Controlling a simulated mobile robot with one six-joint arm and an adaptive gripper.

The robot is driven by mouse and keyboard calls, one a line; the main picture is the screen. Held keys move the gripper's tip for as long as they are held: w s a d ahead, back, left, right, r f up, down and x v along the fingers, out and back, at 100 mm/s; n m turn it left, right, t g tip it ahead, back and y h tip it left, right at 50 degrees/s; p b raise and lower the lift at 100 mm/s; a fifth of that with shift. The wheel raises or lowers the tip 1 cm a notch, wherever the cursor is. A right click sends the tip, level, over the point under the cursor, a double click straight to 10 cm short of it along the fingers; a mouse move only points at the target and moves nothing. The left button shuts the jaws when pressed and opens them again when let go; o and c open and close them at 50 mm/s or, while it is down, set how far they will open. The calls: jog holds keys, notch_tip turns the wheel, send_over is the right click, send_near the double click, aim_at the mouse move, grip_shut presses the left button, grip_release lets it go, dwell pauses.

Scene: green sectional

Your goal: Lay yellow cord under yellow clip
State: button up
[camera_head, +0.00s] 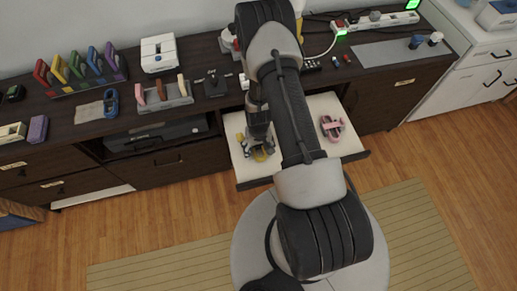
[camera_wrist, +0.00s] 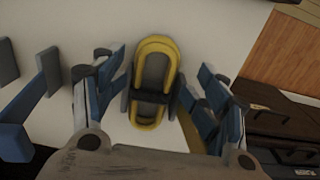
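The yellow cord (camera_wrist: 145,62) is a long coiled loop with a dark band across its middle. It lies on the pale floor of the open drawer (camera_head: 297,110) and also shows in the head view (camera_head: 262,153). My gripper (camera_wrist: 160,78) is open, with its blue-padded fingers on either side of the cord and gaps beside it. In the head view my gripper (camera_head: 260,142) is low inside the drawer's left half. A yellow upright piece (camera_head: 59,69) stands in a coloured rack at the back left; I cannot tell whether it is the yellow clip.
A pink coil (camera_head: 332,127) lies in the drawer's right half. The dark counter (camera_head: 215,55) carries a grey holder (camera_head: 165,97), a white box (camera_head: 158,53), a blue loop (camera_head: 111,102) and a power strip (camera_head: 380,20). The drawer's front edge (camera_head: 357,156) is close to my arm.

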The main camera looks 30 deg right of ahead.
jog(key=shift+w+d+r, duration=0.1)
jog(key=shift+r, duration=0.3)
notch_tip(320, 180, up, 11)
jog(key=shift+r, duration=0.15)
dwell(0.7)
